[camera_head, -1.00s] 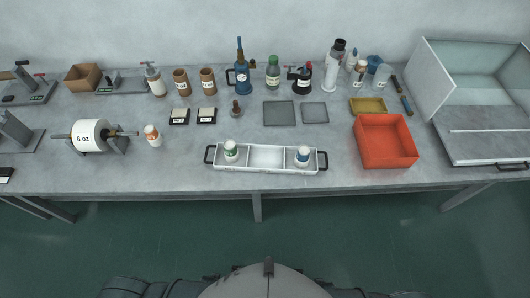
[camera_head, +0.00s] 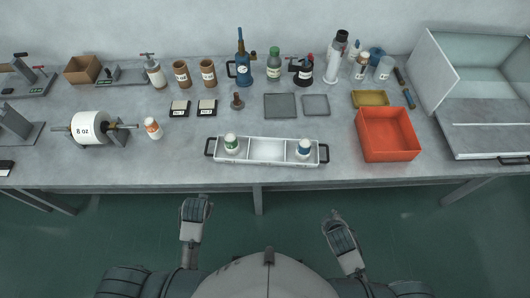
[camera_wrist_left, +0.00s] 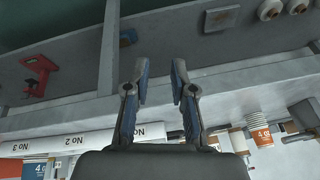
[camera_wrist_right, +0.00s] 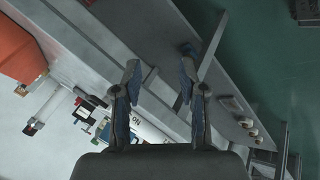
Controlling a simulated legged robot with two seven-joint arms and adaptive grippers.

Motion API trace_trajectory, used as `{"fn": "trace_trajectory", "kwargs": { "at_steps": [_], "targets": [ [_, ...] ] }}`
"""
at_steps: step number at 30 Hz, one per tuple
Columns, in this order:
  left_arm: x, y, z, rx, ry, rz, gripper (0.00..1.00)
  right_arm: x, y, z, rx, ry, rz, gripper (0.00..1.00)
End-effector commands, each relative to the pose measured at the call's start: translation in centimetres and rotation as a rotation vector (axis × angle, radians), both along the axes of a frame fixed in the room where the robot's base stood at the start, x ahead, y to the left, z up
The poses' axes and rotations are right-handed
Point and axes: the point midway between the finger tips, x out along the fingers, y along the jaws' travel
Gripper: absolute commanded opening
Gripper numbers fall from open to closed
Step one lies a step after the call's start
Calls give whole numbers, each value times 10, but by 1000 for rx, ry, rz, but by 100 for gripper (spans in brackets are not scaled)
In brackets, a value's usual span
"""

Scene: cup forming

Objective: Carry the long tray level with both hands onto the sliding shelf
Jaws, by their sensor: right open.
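The long white tray (camera_head: 267,160) lies level on the table near its front edge, with a black handle at each end. The sliding shelf (camera_head: 490,128) is the grey panel at the right, in front of a white-walled box. My left gripper (camera_wrist_left: 159,85) is open and empty. My right gripper (camera_wrist_right: 160,82) is open and empty. In the head view both hands are in front of the table, apart from the tray.
An orange bin (camera_head: 387,135) stands between the tray and the shelf. A yellow tray (camera_head: 370,99) and grey mats (camera_head: 280,106) lie behind.

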Motion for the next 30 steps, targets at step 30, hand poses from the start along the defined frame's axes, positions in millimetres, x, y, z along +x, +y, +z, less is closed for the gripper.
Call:
{"fn": "trace_trajectory", "kwargs": {
  "at_steps": [30],
  "targets": [
    [177, 3, 186, 38, -50, 87, 24, 104, -15, 85, -1542, -358, 1378, 41]
  ]
}}
